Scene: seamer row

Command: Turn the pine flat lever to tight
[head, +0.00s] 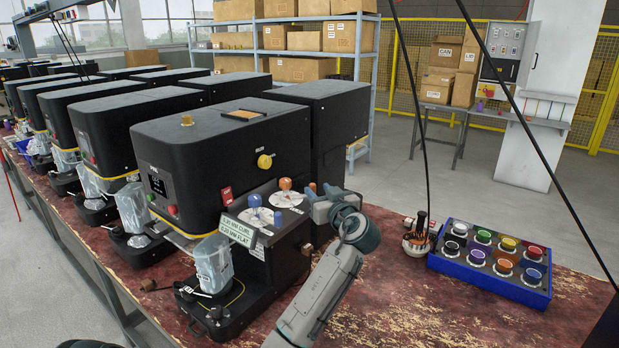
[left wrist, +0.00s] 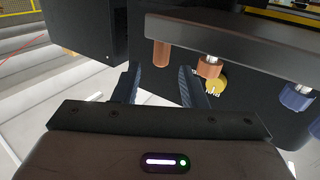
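The nearest seamer (head: 215,150) is a black machine with a lever box (head: 275,240) at its front right. The box top carries blue knobs (head: 254,200) and orange knobs (head: 285,183) with pale dials. Its sign reads about curl and flat; I cannot read the machine's name or tell the lever's setting. My left gripper (head: 325,203) is at the box's right side. In the left wrist view its fingers (left wrist: 160,76) are apart, with an orange peg (left wrist: 161,53) in line with the gap; contact is unclear. Another orange knob (left wrist: 208,68) and a blue knob (left wrist: 297,96) are to the right.
A blue box of coloured buttons (head: 492,262) and a small round device with a dark handle (head: 418,238) lie on the worn red bench (head: 400,305) at right. More black seamers (head: 105,115) line the left. Bare bench lies right of my arm.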

